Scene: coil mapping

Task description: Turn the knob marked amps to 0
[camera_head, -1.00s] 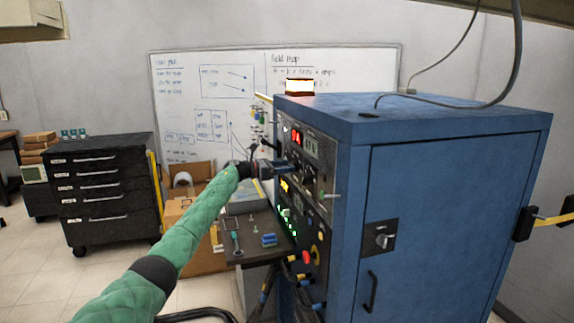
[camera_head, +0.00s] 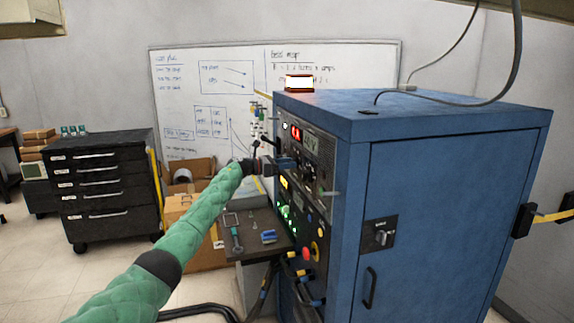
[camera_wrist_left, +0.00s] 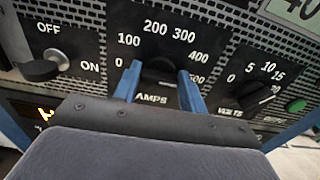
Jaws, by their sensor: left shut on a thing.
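The amps knob (camera_wrist_left: 160,72) is a dark round knob on the black front panel, above the AMPS label, with a scale up to 500 around it. My left gripper (camera_wrist_left: 160,75) has its two blue fingers on either side of the knob and is shut on it. In the head view my left gripper (camera_head: 288,163) is at the front panel of the blue cabinet (camera_head: 450,190) and hides the knob. My right gripper is not in view.
An ON/OFF switch (camera_wrist_left: 40,70) is left of the amps knob and a volts knob (camera_wrist_left: 258,93) is right of it. Below in the head view are a red button (camera_head: 315,251) and a small shelf (camera_head: 250,248) with tools. A black drawer cabinet (camera_head: 105,190) stands left.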

